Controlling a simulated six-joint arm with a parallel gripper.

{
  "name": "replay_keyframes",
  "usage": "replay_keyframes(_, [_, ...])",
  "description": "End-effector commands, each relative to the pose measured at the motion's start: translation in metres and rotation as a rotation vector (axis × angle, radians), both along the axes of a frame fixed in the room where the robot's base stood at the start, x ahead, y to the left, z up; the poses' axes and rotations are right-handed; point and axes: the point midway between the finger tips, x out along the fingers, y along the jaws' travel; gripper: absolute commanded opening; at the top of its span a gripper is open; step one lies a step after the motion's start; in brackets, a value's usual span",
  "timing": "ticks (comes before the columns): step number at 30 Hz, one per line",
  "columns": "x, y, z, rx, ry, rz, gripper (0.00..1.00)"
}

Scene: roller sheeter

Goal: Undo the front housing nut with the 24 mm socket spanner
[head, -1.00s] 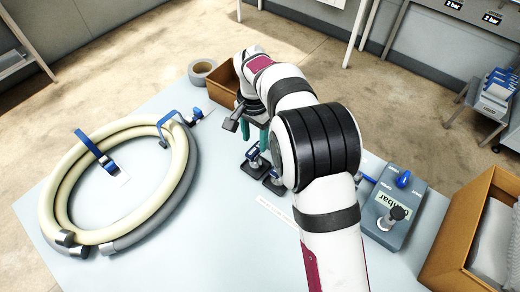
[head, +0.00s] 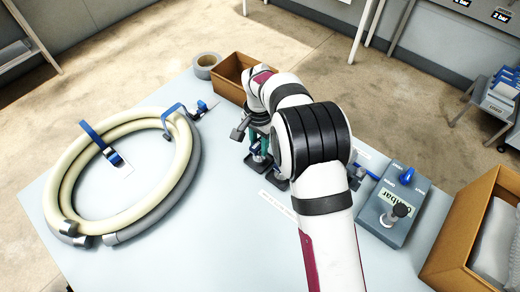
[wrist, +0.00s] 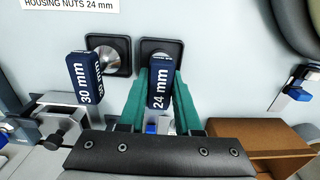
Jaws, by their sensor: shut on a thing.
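The 24 mm socket spanner (wrist: 160,90) has a dark blue handle with white lettering and stands over a square black holder (wrist: 174,48). My gripper (wrist: 161,82) is shut on it, with a green finger on each side of the handle. The 30 mm spanner (wrist: 84,80) stands beside it in its own holder, to the left in the wrist view. In the head view my gripper (head: 262,142) is low over the holders, partly hidden by my arm. I cannot make out the front housing nut in either view.
A coiled cream hose (head: 60,195) lies on the left of the table. A cardboard box (head: 228,72) and a tape roll (head: 205,62) are at the far edge. A grey control box (head: 385,225) stands right of my arm.

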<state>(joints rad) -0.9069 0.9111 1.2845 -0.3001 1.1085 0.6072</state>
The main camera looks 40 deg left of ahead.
Motion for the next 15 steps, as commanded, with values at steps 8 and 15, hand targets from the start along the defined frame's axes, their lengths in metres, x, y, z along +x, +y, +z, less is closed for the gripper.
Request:
replay_keyframes(8, [0.0,0.0,0.0,0.001,-0.001,0.0,0.0])
replay_keyframes(15, [0.001,0.001,0.013,0.003,-0.003,0.001,0.0])
